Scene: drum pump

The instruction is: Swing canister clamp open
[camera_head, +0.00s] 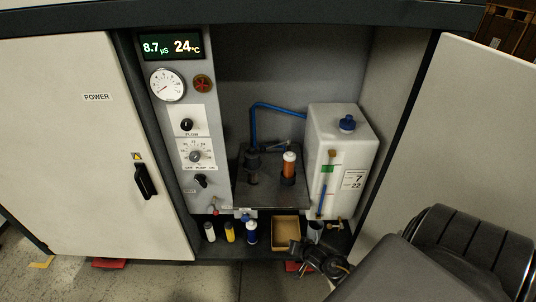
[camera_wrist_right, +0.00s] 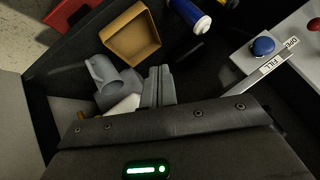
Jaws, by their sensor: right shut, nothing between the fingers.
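An orange canister (camera_head: 289,168) with a white cap stands upright on the grey shelf in the cabinet. A dark holder (camera_head: 288,181) surrounds its lower part; I cannot tell whether this is the clamp or how any clamp is set. A dark cylindrical fitting (camera_head: 253,164) stands to its left. My right gripper (camera_head: 296,250) is low at the cabinet's front edge, below the shelf and well apart from the canister. In the right wrist view its fingers (camera_wrist_right: 159,86) are shut together and empty, beside a grey cup (camera_wrist_right: 112,76). The canister is not in that view. My left gripper is not in view.
A white tank (camera_head: 340,150) with a blue cap stands right of the shelf. A tan open box (camera_head: 286,228) and several small bottles (camera_head: 250,232) are on the cabinet floor. Open doors (camera_head: 90,170) flank the cabinet. A blue hose (camera_head: 275,106) arches above the shelf.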

